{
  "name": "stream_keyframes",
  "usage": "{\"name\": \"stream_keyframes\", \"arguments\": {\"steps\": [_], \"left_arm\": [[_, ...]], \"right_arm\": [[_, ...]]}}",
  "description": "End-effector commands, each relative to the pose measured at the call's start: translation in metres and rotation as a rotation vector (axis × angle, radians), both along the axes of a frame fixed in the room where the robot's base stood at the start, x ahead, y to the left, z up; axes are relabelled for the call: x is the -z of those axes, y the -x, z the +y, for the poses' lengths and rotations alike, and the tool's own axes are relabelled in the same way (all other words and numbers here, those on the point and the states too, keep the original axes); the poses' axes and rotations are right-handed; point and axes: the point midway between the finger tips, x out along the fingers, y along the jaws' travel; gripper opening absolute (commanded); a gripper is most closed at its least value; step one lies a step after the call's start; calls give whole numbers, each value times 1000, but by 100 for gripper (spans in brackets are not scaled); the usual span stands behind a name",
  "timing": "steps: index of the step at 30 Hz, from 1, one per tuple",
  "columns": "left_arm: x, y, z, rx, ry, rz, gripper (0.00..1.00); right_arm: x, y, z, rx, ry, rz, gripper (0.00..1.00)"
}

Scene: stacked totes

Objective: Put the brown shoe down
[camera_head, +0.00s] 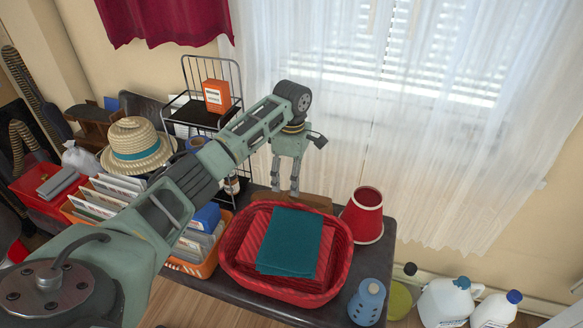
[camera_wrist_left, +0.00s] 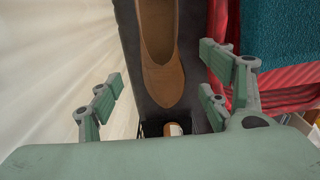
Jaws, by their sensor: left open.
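The brown shoe (camera_head: 318,201) lies on the dark table behind the red basket, partly hidden by the basket and my gripper in the head view. In the left wrist view the shoe (camera_wrist_left: 165,75) points its toe toward the gripper and rests on the dark surface. My left gripper (camera_head: 285,190) hangs pointing down at the shoe's left end. In the wrist view its two fingers (camera_wrist_left: 160,95) are spread apart, with the shoe's toe showing between them and nothing gripped. My right gripper does not show.
The red basket (camera_head: 342,270) holds folded red and teal cloths (camera_head: 290,240). A wire rack (camera_head: 211,78) with an orange box stands behind left. The curtained window is close behind.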

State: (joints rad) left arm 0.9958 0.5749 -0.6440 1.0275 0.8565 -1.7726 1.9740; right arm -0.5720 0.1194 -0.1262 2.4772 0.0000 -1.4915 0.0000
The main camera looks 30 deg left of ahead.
Motion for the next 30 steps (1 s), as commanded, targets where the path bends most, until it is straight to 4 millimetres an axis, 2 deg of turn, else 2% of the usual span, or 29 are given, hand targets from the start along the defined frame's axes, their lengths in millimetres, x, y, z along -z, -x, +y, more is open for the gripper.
{"name": "stream_keyframes", "arguments": {"steps": [4,7,11,21,23,27,30], "left_arm": [[-12,0,0,0,0,0,71],[-12,0,1,5,-2,0,66],[6,1,4,19,-4,-8,66],[47,1,4,23,-1,-13,66],[54,1,3,24,-2,-12,66],[81,1,2,23,-2,-13,66],[83,1,1,24,0,-14,66]], "right_arm": [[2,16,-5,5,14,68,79],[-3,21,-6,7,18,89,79],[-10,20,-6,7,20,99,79],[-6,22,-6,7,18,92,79],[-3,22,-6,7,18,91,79],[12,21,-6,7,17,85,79],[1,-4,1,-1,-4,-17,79]]}}
